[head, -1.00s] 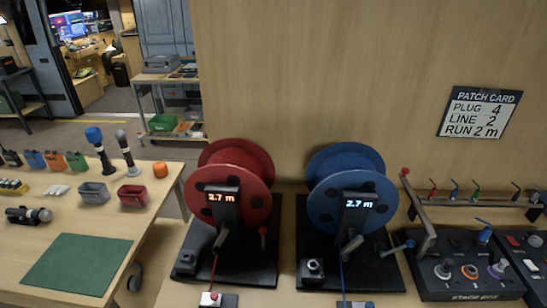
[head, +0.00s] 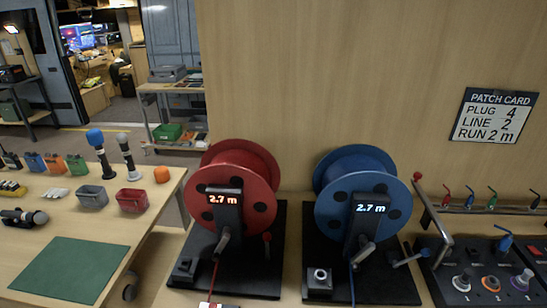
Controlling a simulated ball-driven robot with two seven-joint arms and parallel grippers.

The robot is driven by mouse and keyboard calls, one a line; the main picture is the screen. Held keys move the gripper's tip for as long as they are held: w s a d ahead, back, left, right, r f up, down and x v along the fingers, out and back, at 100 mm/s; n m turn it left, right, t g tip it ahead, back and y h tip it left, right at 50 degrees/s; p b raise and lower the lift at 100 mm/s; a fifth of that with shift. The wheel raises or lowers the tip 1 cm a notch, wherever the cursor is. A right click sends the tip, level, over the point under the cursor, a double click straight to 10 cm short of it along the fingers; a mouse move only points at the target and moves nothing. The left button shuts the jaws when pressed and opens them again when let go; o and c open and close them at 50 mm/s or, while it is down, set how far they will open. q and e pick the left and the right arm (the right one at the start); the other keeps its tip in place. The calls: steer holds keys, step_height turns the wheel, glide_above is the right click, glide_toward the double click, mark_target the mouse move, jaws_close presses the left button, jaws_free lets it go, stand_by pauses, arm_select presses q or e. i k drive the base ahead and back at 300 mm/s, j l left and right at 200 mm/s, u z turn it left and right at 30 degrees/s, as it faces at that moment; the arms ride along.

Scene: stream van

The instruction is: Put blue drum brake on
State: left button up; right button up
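The blue drum (head: 343,207) stands on a black base (head: 390,291) at the middle right, with a display (head: 370,208) reading 2.7 m. A grey crank handle (head: 363,252) sits at the drum's front. A blue cable (head: 351,285) runs down from it. The red drum (head: 262,207) stands to its left, also reading 2.7 m, with a red-knobbed lever (head: 267,246) standing upright. Neither of my grippers is in view.
A stage box (head: 475,280) with knobs and plugs is close right of the blue drum, with a rail of coloured plugs (head: 480,209) behind. The patch card (head: 494,115) hangs on the wall. A table with a green mat (head: 70,268) and small bins is at left.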

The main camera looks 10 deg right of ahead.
mark_target(425, 252)
steer(key=z, duration=1.45)
